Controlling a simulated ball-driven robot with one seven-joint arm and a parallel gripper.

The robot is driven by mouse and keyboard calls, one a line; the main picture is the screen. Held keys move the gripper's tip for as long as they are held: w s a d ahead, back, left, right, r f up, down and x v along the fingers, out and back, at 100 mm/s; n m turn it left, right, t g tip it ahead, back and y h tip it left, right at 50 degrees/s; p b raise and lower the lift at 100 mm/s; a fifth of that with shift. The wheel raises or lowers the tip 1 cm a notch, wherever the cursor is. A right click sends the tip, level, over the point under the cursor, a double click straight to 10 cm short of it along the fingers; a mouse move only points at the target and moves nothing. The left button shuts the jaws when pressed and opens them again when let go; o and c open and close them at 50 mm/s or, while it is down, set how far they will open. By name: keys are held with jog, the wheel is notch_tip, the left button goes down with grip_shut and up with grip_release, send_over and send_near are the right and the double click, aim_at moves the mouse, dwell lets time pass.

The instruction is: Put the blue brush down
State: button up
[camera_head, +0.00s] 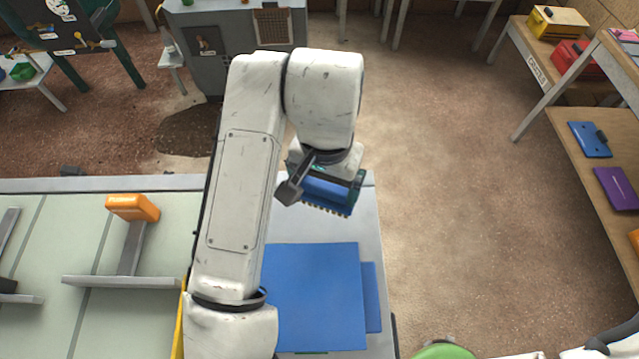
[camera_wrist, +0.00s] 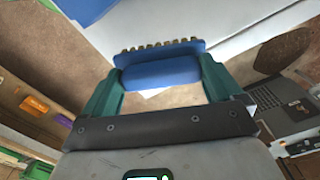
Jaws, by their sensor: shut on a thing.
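The blue brush (camera_head: 328,193) is held in my gripper (camera_head: 326,186), its tan bristles pointing down in the head view. In the wrist view the blue brush (camera_wrist: 160,72) sits between the two green fingers of my gripper (camera_wrist: 158,80), which are shut on its ends. In the head view the brush appears over the far end of a grey table surface (camera_head: 372,220). A blue sheet (camera_head: 318,300) lies on that surface, nearer the camera than the brush. I cannot tell the exact height of the brush above the table.
Shelves at the right hold a blue item (camera_head: 590,139), a purple item (camera_head: 615,188), a red box (camera_head: 580,62) and a yellow box (camera_head: 558,22). Open floor (camera_head: 450,180) lies between.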

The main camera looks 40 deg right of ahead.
aim_at(320, 190)
jog(key=shift+w+d+f, duration=0.2)
jog(key=shift+w+f, duration=0.65)
jog(key=shift+f, duration=0.2)
jog(key=shift+w+f+p, duration=0.2)
jog(key=shift+f+p, duration=0.55)
jog(key=shift+f, duration=1.05)
jog(key=shift+f, duration=0.1)
jog(key=o, duration=0.7)
notch_tip(320, 190, up, 12)
jog(key=shift+r+b, duration=0.15)
jog(key=shift+b, duration=0.5)
